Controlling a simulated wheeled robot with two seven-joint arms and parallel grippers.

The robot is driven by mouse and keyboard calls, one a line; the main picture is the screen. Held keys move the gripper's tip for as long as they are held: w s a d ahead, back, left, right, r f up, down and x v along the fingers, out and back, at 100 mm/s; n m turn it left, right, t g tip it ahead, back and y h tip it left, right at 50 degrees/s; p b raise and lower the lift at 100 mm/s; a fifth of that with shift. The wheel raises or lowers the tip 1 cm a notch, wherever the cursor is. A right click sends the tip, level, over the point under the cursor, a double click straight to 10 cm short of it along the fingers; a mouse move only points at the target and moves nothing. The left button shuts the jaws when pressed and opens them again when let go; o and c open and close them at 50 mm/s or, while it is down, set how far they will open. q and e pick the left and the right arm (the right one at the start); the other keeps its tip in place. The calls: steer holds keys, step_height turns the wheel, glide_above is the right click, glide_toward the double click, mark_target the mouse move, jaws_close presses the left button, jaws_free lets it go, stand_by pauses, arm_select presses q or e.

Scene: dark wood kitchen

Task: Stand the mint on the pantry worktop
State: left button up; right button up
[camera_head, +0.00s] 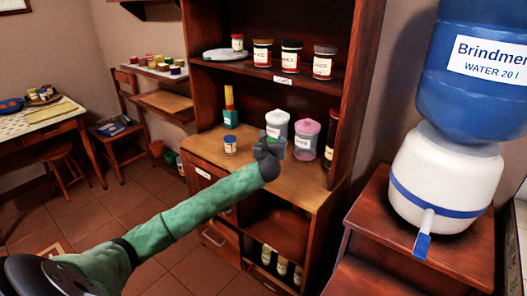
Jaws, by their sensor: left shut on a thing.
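My left arm reaches from the lower left to the pantry. Its dark gripper (270,146) is over the pantry worktop (267,174), in front of the lidded containers. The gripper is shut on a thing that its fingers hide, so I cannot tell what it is. A small jar with a blue lid (230,145) stands upright on the worktop, left of the gripper and apart from it. Its label is too small to read, so I cannot tell which jar is the mint. My right gripper is not in view.
A white-lidded canister (277,123) and a pink-lidded canister (306,138) stand behind the gripper. A green and yellow item (230,108) stands at the back left. Several jars line the shelf above. The worktop's front is clear. A water dispenser (445,180) stands at right.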

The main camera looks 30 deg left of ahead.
arm_select(q)
steer(key=shift+w+a+f+p, duration=0.2)
steer(key=shift+a+f, duration=0.5)
steer(key=shift+f, duration=0.4)
steer(key=shift+w+a+f+p, duration=0.1)
steer(key=shift+w+a+f, duration=0.15)
steer(key=shift+a+f, duration=0.65)
steer(key=shift+w+a+f+p, duration=0.15)
steer(key=shift+a+f, duration=0.35)
steer(key=shift+f, duration=0.75)
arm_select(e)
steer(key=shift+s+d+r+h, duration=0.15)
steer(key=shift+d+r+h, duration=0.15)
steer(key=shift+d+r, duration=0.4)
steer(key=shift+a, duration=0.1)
arm_select(q)
steer(key=o, duration=1.1)
steer(key=shift+f, duration=0.15)
steer(key=shift+o, duration=0.2)
